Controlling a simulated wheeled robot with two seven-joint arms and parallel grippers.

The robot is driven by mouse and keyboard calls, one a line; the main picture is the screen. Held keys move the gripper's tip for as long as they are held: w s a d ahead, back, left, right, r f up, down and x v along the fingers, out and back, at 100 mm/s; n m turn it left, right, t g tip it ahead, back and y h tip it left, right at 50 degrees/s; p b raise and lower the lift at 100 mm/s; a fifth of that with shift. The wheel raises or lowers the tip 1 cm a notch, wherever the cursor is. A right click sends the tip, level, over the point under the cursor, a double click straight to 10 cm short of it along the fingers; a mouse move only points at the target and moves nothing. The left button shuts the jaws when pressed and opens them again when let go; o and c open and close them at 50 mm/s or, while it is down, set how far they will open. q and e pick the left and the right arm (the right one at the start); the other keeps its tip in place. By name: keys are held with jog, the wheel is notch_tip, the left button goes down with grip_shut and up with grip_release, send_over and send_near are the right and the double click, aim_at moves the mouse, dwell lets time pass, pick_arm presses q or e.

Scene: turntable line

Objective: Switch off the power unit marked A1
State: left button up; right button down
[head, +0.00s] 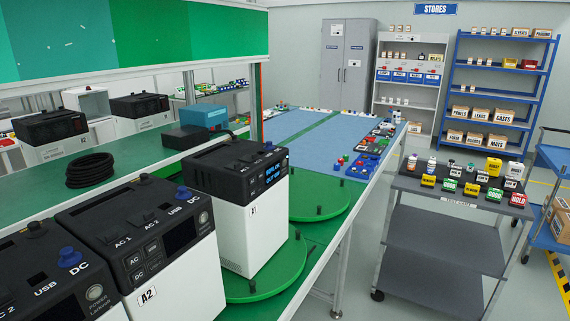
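The power unit marked A1 (245,235) stands upright on a green turntable (262,286) near the middle of the view. It has a white lower body and a black top part. Its small screen (275,173) is lit with blue text; the lower line seems to read OUT ON. A blue knob or plug (268,146) sits on its top edge. Any switch on it is too small to make out. Neither of my grippers is in view.
A similar unit marked A2 (185,280) stands close by at left, its screen dark. Another unit (62,285) fills the lower left corner. A black cable coil (90,170) lies on the green bench behind. A grey cart (450,240) with small labelled items stands at right.

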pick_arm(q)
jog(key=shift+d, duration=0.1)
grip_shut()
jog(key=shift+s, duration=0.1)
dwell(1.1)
